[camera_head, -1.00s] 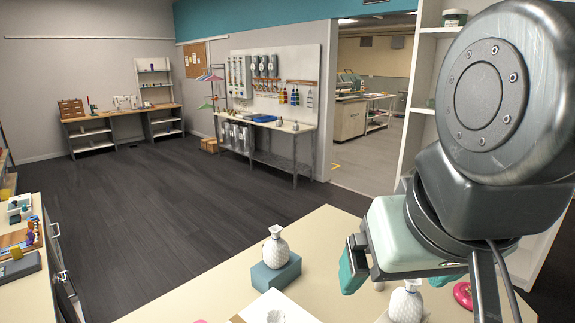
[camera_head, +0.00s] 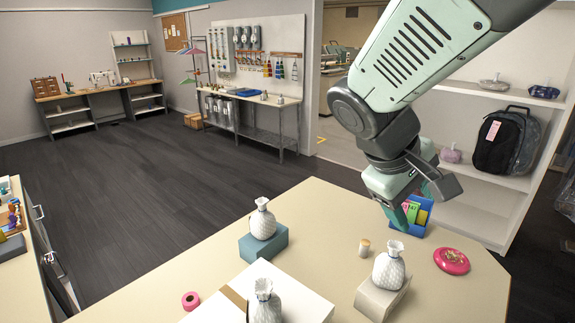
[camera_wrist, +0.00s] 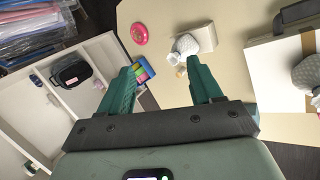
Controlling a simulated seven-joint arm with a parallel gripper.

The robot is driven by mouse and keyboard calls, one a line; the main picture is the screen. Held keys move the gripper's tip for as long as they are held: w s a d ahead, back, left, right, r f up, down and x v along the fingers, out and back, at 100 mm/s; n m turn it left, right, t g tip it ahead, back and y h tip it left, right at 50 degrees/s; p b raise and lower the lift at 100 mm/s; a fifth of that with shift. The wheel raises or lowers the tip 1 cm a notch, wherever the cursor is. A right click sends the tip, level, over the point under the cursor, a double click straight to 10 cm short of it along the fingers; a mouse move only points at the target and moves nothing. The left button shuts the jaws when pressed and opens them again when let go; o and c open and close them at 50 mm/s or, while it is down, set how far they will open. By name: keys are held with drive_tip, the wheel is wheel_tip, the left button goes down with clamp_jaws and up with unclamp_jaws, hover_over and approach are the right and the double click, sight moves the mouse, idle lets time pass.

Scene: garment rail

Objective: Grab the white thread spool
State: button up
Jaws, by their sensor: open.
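A small pale spool (camera_head: 364,247) with a tan top stands upright on the cream table, left of and behind the vase on the pale block; it looks like the white thread spool. In the wrist view the small spool (camera_wrist: 181,71) shows between my fingers, nearer the right one and close to the vase. My gripper (camera_head: 412,212) is open and empty, above the table to the right of the spool. Its two green fingers (camera_wrist: 166,72) also show in the wrist view, spread apart. The spool is not touched.
A pink disc (camera_head: 452,261), a blue box of coloured cards (camera_head: 424,229) and a pink spool (camera_head: 190,300) are on the table. Shelves (camera_head: 481,206) stand behind.

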sight(363, 248)
drive_tip(key=w+d+f+n+t+h, duration=0.1)
drive_tip(key=w+d+f+n+h, duration=0.25)
drive_tip(key=w+f, duration=0.35)
drive_tip(key=w+d+f+n+h, duration=0.2)
drive_tip(key=w+f+n, duration=0.25)
drive_tip(key=w, duration=0.35)
drive_tip(key=w+a+f+n+t, duration=0.1)
drive_tip(key=w+f+n+t, duration=0.1)
drive_tip(key=f, duration=0.5)
drive_tip(key=w+a+f+n+t+y, duration=0.1)
drive_tip(key=w+f+n+t, duration=0.1)
drive_tip(key=w+f+n, duration=0.2)
drive_tip(key=w+a+f+n+t+y, duration=0.1)
drive_tip(key=w+f+n+t, duration=0.1)
drive_tip(key=f+n, duration=0.6)
drive_tip(key=shift+w+a+f+t+y, duration=0.1)
drive_tip(key=shift+w+f+t, duration=0.05)
drive_tip(key=shift+f, duration=0.55)
drive_tip(key=shift+w+a+f+t+y, duration=0.1)
drive_tip(key=shift+w+f, duration=0.1)
drive_tip(key=shift+f, duration=0.55)
drive_tip(key=shift+w+a+f+t+y, duration=0.1)
drive_tip(key=shift+w+f+t, duration=0.05)
drive_tip(key=shift+f, duration=0.55)
drive_tip(key=shift+n, duration=0.3)
drive_tip(key=x, duration=0.4)
drive_tip(key=shift+w+d+f, duration=0.2)
drive_tip(key=shift+f, duration=0.05)
drive_tip(key=shift+x, duration=3)
drive_tip(key=shift+w+r, duration=0.1)
